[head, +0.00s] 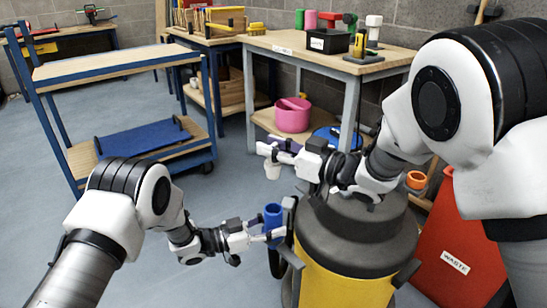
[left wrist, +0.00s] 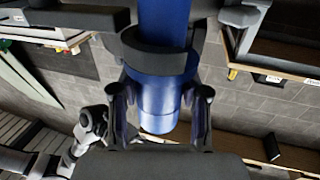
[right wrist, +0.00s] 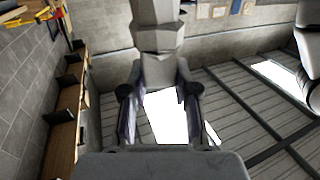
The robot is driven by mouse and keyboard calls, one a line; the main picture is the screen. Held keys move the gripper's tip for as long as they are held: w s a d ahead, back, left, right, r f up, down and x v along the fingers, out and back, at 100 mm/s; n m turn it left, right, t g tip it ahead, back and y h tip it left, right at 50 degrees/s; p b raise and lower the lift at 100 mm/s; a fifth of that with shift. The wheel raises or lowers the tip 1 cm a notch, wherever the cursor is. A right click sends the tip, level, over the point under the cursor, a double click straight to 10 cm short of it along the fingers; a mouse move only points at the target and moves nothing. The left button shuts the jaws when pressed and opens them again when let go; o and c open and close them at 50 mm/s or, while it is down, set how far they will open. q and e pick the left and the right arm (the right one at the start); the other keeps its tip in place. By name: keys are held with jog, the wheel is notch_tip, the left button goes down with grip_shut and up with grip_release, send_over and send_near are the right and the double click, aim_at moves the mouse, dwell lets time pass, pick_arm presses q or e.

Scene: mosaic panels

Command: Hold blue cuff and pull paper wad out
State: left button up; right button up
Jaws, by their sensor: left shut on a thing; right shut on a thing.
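The blue cuff (head: 273,213) stands upright beside the yellow vacuum, its open end up. My left gripper (head: 272,234) is shut on the cuff from the left. In the left wrist view the cuff (left wrist: 158,98) sits between the fingers, with a dark band around it above them. The pale, crumpled paper wad (head: 272,169) is above the cuff, with a visible gap between them. My right gripper (head: 273,151) is shut on the wad. The wad (right wrist: 155,45) also shows between the fingers in the right wrist view. Fingers hide part of it.
The yellow vacuum (head: 345,285) with its dark lid stands right of the cuff, under my right arm. A red waste bin (head: 460,245) is at the right. A workbench (head: 330,52) with a pink bucket (head: 292,115) stands behind. A blue cart (head: 115,67) is at the back left. The floor between is clear.

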jog(key=shift+r, duration=2.05)
pick_arm(q)
jog(key=o, duration=1.3)
